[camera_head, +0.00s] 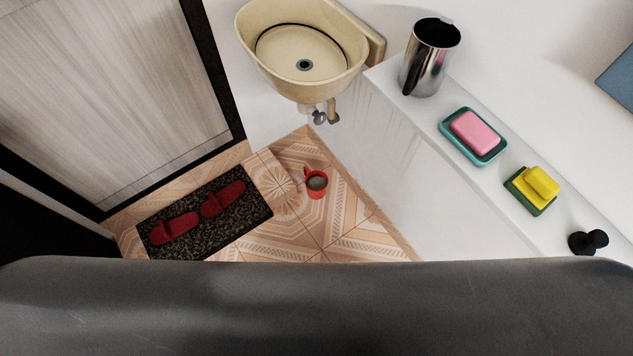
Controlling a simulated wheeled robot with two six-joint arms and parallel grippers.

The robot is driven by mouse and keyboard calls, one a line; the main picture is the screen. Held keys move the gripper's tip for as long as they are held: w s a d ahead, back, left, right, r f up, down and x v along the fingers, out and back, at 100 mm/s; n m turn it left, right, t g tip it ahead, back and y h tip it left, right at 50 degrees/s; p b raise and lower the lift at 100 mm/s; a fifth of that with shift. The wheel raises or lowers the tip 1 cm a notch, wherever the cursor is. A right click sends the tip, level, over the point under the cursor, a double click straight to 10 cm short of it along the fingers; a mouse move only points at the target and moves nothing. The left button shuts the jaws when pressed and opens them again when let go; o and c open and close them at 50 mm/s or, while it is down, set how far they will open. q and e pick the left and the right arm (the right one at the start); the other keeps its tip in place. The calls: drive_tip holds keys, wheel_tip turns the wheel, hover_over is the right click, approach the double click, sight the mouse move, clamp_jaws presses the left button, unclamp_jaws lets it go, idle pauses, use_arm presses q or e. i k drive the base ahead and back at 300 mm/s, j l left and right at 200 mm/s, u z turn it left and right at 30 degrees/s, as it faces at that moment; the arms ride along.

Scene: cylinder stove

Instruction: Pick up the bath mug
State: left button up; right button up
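A red mug (316,184) with a handle stands upright on the patterned tile floor, between the dark mat and the white ledge wall. Its inside looks greyish. A shiny metal pitcher (430,58) with a dark handle stands on the white ledge at the upper right. I cannot tell from the picture which of the two is the bath mug. Neither of my grippers shows in the head view. Nothing is seen touching the mug or the pitcher.
The white ledge (408,109) also holds a pink soap in a teal dish (446,132), a yellow sponge (542,182) and a black object (588,242). A beige sink (281,83) is on the wall. Red slippers (223,198) lie on a dark mat (206,233). Floor around the red mug is clear.

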sight(315, 181)
drive_tip(key=i+j+z, duration=0.25)
drive_tip(key=z, duration=0.15)
drive_tip(key=i+j+z, duration=0.25)
drive_tip(key=j+z, duration=0.15)
drive_tip(key=i+j+z, duration=0.15)
drive_tip(key=j+z, duration=0.25)
